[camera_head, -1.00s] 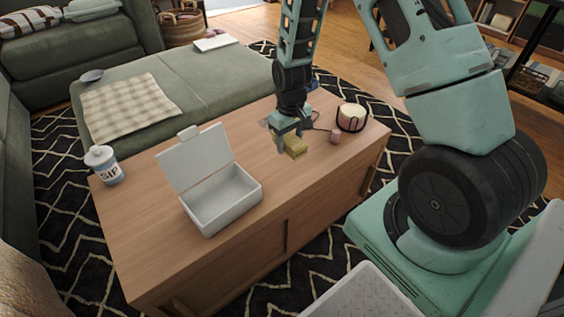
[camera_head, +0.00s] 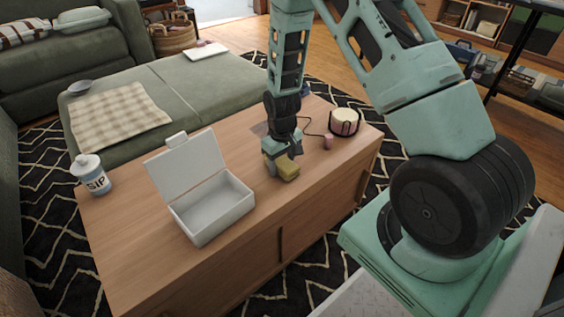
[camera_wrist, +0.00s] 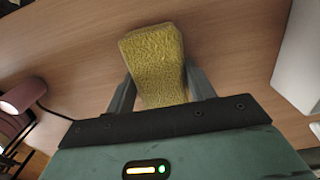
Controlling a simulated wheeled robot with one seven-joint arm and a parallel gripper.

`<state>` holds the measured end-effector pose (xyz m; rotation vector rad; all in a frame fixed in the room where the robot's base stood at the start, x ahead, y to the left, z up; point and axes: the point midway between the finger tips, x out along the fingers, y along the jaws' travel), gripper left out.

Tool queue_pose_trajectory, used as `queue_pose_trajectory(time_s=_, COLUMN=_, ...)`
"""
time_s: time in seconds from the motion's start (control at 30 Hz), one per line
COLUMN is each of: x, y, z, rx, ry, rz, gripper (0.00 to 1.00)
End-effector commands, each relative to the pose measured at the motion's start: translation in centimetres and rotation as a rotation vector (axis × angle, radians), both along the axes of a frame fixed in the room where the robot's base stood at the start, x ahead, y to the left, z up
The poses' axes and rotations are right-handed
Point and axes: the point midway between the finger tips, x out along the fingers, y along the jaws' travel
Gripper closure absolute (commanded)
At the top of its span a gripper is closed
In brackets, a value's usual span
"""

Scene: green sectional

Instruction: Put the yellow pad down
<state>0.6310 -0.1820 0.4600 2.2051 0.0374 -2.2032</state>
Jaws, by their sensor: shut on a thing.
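The yellow pad (camera_head: 287,169) is a small rough block, seen in the head view at the middle of the wooden table (camera_head: 136,242). My gripper (camera_head: 282,164) is shut on it from above, and the pad sticks out past the fingers. In the wrist view the pad (camera_wrist: 154,62) sits between the two fingers, its far end beyond the fingertips, with the wood behind it. I cannot tell whether its underside touches the tabletop.
An open white box (camera_head: 213,212) with its lid raised stands left of the pad. A white SIP jar (camera_head: 92,176) is at the table's left end. The front tabletop is bare.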

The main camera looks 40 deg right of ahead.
Motion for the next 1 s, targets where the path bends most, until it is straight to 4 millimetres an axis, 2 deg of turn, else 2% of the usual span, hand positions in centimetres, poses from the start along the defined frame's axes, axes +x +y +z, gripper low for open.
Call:
queue_pose_trajectory(time_s=0.1, x=0.0, y=0.0, z=-0.7, rx=0.000, ry=0.001, rz=0.000, gripper=0.71)
queue_pose_trajectory(time_s=0.13, x=0.0, y=0.0, z=-0.6, rx=0.000, ry=0.001, rz=0.000, gripper=0.38)
queue_pose_trajectory(time_s=0.17, x=0.0, y=0.0, z=-0.6, rx=0.000, ry=0.001, rz=0.000, gripper=0.30)
queue_pose_trajectory(time_s=0.23, x=-0.1, y=0.0, z=-0.7, rx=0.000, ry=0.001, rz=0.000, gripper=0.24)
queue_pose_trajectory(time_s=0.8, x=0.0, y=0.5, z=-0.8, rx=0.004, ry=0.001, rz=0.002, gripper=0.24)
queue_pose_trajectory(time_s=0.93, x=0.0, y=0.5, z=0.3, rx=0.004, ry=0.000, rz=0.003, gripper=0.24)
queue_pose_trajectory(time_s=1.0, x=0.0, y=0.4, z=1.6, rx=0.004, ry=0.000, rz=0.003, gripper=0.24)
